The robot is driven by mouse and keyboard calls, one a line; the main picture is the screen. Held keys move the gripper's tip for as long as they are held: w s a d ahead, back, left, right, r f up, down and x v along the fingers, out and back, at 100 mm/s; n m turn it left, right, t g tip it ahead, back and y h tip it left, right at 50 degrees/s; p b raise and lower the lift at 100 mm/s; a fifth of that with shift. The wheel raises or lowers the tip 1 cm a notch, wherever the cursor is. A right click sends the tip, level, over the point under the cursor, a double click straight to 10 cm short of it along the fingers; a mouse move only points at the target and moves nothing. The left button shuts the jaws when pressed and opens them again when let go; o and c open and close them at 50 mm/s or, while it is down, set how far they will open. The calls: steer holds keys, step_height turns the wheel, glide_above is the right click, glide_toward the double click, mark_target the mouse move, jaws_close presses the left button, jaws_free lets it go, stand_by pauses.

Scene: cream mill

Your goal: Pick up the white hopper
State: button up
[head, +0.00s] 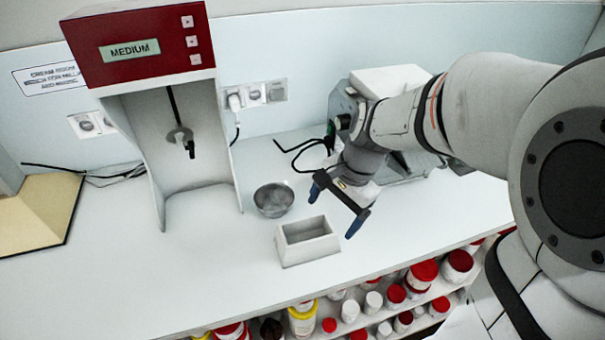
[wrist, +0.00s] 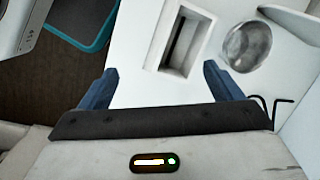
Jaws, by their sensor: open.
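The white hopper (head: 308,250) is a small rectangular box with an open top, standing on the white counter in the head view. In the wrist view the hopper (wrist: 164,58) lies ahead of the fingers, with a dark slot inside it. My gripper (head: 334,208) is open and empty, with blue fingertips. It is above and just to the right of the hopper in the head view, apart from it. In the wrist view the gripper (wrist: 157,80) has its two fingers spread wide, and the hopper shows between and beyond them.
A metal bowl (head: 273,200) stands close behind the hopper. The red-topped mill (head: 140,45) is at the back left. A grey machine (head: 400,165) is behind my arm. Jars (head: 395,294) fill a shelf below the counter's front edge. The counter front left (head: 110,275) is clear.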

mark_target(304, 239)
steer(key=shift+o, duration=1.3)
steer(key=w+a+f+m, duration=0.1)
steer(key=f, duration=0.1)
steer(key=w+a+f+m+g, duration=0.1)
steer(key=f+m, duration=0.1)
steer(key=w+a+f+m+y+b, duration=0.1)
steer(key=w+f, duration=0.1)
steer(key=shift+a+f+m, duration=0.2)
steer(key=shift+a+m, duration=0.1)
steer(key=shift+m, duration=0.1)
steer(key=shift+a+f+g, duration=0.15)
steer(key=shift+f+g, duration=0.15)
steer(key=x, duration=0.7)
steer(key=shift+d+f, duration=0.3)
steer(key=shift+f, duration=0.1)
steer(key=c, duration=1)
